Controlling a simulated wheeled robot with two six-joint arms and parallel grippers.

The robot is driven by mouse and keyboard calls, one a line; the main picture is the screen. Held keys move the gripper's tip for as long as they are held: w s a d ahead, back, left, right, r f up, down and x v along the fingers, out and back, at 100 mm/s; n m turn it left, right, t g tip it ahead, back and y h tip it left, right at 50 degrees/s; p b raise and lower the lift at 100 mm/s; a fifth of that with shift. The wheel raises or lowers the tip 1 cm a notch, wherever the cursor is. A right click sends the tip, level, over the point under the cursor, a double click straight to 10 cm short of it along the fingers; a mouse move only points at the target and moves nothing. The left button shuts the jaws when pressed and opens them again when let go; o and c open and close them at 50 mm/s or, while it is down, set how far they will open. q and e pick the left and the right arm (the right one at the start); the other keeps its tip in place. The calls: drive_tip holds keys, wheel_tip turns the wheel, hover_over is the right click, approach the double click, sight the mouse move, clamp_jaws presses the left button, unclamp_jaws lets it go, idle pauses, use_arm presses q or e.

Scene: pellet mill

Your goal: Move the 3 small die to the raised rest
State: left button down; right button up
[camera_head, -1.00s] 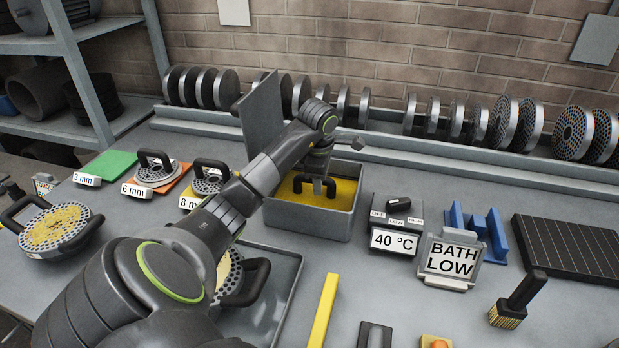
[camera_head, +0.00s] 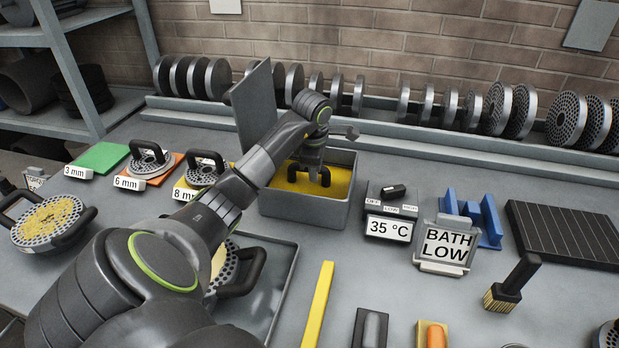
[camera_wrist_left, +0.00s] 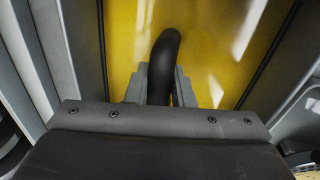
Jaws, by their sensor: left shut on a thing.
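My left gripper (camera_head: 309,170) reaches down into a grey bath (camera_head: 300,207) of yellow liquid. It is shut on a black handle (camera_head: 326,177), which also shows between the fingers in the left wrist view (camera_wrist_left: 164,58). Any die below the handle is hidden by the liquid, so its size cannot be read. The green mat (camera_head: 101,157) with the 3 mm label (camera_head: 78,172) is empty. A blue stand with raised uprights (camera_head: 488,226) is right of the bath; I cannot tell if it is the raised rest. My right gripper is not in view.
The bath's upright lid (camera_head: 255,108) stands at its left. A 35 °C control box (camera_head: 388,228) and BATH LOW sign (camera_head: 446,243) stand right. Handled dies sit on the 6 mm (camera_head: 150,160) and 8 mm (camera_head: 204,172) mats. A brush (camera_head: 512,283) stands front right.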

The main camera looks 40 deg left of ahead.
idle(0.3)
use_arm(q)
drive_tip(key=shift+w+a+r, duration=0.1)
drive_tip(key=shift+r, duration=0.1)
drive_tip(key=shift+r, duration=0.1)
drive_tip(key=shift+r+p, duration=0.3)
drive_tip(key=shift+r, duration=0.1)
drive_tip(key=shift+r+p, duration=1.25)
drive_tip(key=shift+r, duration=1.65)
